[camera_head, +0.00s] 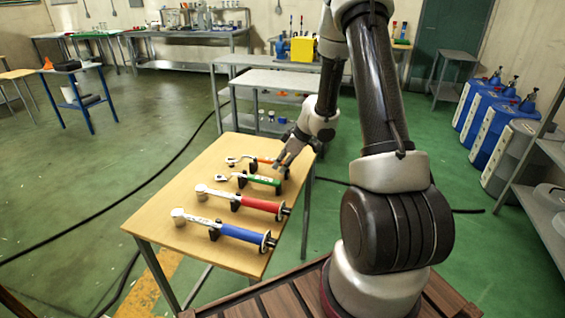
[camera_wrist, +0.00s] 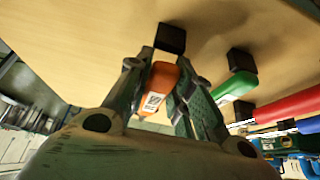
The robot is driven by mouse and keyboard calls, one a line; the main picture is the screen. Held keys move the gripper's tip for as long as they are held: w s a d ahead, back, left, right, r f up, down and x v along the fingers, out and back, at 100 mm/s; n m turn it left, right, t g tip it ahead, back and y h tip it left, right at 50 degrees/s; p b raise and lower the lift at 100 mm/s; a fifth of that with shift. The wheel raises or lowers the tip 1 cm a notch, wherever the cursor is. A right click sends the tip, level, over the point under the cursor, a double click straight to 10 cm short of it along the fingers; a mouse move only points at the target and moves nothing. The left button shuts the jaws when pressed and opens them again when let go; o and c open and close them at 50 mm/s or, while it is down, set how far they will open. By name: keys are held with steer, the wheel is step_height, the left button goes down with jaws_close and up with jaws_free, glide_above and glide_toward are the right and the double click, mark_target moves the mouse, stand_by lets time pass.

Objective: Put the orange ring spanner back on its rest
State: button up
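The orange ring spanner (camera_head: 265,160) is at the far end of the wooden table, its metal ring end to the left and its orange handle to the right. My gripper (camera_head: 285,160) is at the handle end. In the wrist view, the orange handle (camera_wrist: 160,85), with a white label, lies between the fingertips of my gripper (camera_wrist: 164,82). Both fingers appear to press its sides. A black rest block (camera_wrist: 171,38) stands just past the handle's end. Whether the spanner sits in its rest or slightly above it is hard to tell.
The green-handled tool (camera_head: 264,180) lies closest to the orange spanner, then the red one (camera_head: 260,204) and the blue one (camera_head: 242,234), on black rests. The wooden table (camera_head: 165,247) is bare along its left side. A grey bench (camera_head: 270,80) stands behind.

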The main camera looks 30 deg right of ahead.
steer(key=o, duration=0.5)
steer(key=v, duration=1.2)
